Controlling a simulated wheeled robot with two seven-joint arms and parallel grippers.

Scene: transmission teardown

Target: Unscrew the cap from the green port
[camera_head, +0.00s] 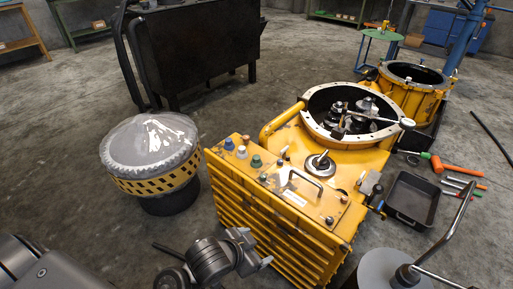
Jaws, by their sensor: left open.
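A yellow transmission housing (345,160) stands in the middle of the view. I cannot tell whether the green pieces are caps or bare ports. My left gripper (257,248) is open and empty in front of the housing's ribbed side. It is below and apart from the caps. My right gripper is not in view.
A grey-domed drum (150,140) with a yellow-black band stands left. A black tray (412,198) and hand tools, including an orange-handled one (458,170), lie right. A second yellow housing (412,90) is behind. A grey round stool-like object (390,270) is front right. Floor between is free.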

